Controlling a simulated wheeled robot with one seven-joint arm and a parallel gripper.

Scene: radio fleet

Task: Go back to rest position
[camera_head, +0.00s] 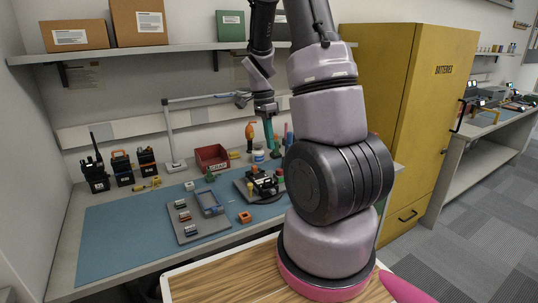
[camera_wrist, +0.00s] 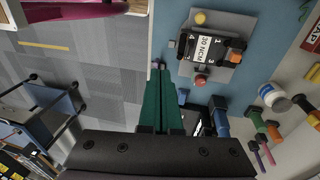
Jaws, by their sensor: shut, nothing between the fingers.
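My gripper (camera_head: 270,145) hangs over the back right of the workbench in the head view, pointing down. Its green fingers also show in the wrist view (camera_wrist: 161,78). They lie together, shut, with nothing between them. The arm rises beside the bench and partly hides its right end. The blue mat (camera_head: 115,235) covers much of the workbench. A fixture labelled "20 NCM" (camera_wrist: 208,48) sits beyond the fingers in the wrist view, apart from them. It also shows near the mat's right side in the head view (camera_head: 262,185).
A grey tray (camera_head: 185,236) with small parts lies on the mat. Several radios (camera_head: 97,175), a lamp (camera_head: 172,130) and a red bin (camera_head: 212,157) stand behind. A shelf (camera_head: 190,48) runs above. A yellow cabinet (camera_head: 425,110) stands right. A cart (camera_wrist: 45,120) stands on the floor.

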